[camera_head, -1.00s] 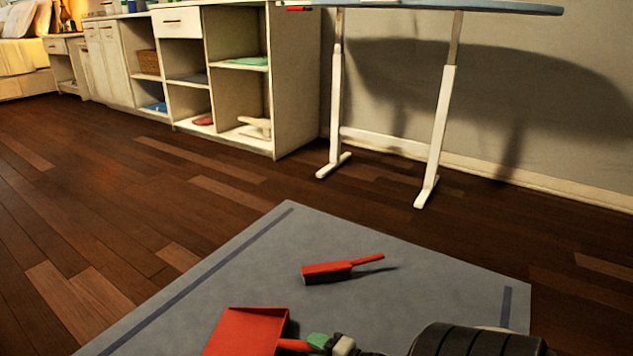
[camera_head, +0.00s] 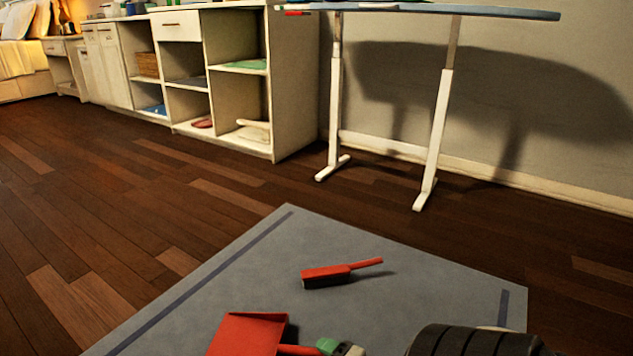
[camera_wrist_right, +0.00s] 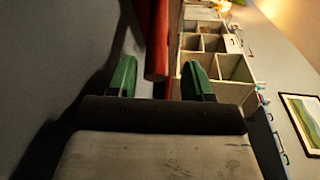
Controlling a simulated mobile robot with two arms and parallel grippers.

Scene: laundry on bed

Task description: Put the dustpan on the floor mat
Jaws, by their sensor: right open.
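The red dustpan (camera_head: 246,334) is over the near part of the grey floor mat (camera_head: 225,290), at the bottom edge of the head view. It looks to rest on the mat, with a dark shadow at its right side. Its handle points right toward my right gripper (camera_head: 332,347), partly cut off. In the right wrist view, the red handle (camera_wrist_right: 157,40) lies between and beyond the green fingertips of my right gripper (camera_wrist_right: 159,78), which is open. Whether a finger touches the handle is unclear. My left gripper is not in view.
A red brush (camera_head: 340,272) lies on the mat beyond the dustpan. A white shelf unit (camera_head: 290,85) and an ironing-board-like table (camera_head: 440,130) on white legs stand behind, off the mat. Wooden floor (camera_head: 120,210) is clear at the left.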

